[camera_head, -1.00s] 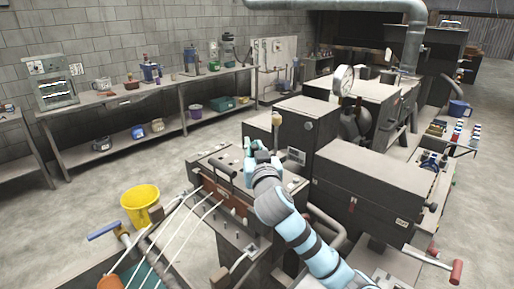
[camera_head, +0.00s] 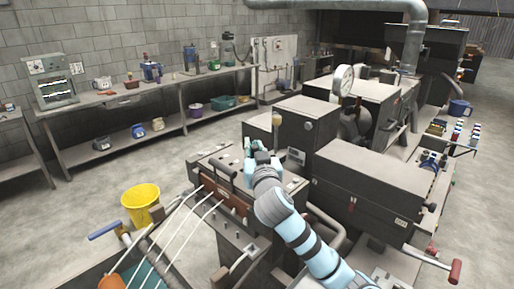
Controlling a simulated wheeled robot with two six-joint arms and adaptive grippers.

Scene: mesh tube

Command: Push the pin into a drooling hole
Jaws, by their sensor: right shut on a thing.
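My right arm (camera_head: 309,246) comes in from the bottom and reaches over the machine block in the middle. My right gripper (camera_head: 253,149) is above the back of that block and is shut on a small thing. The gripper's own body hides most of it, so I cannot make out whether it is the pin. The block's front has a reddish-brown plate (camera_head: 227,197), from which several white strands (camera_head: 165,236) run down to the lower left. Any hole in the plate is too small to make out. My left gripper is not in view.
A dark handle bar (camera_head: 222,173) lies on the block's top near the gripper. A tall grey housing (camera_head: 368,186) stands close on the right. A yellow bucket (camera_head: 141,207) stands at the left, beside a teal trough (camera_head: 150,277). The floor beyond the bucket is clear.

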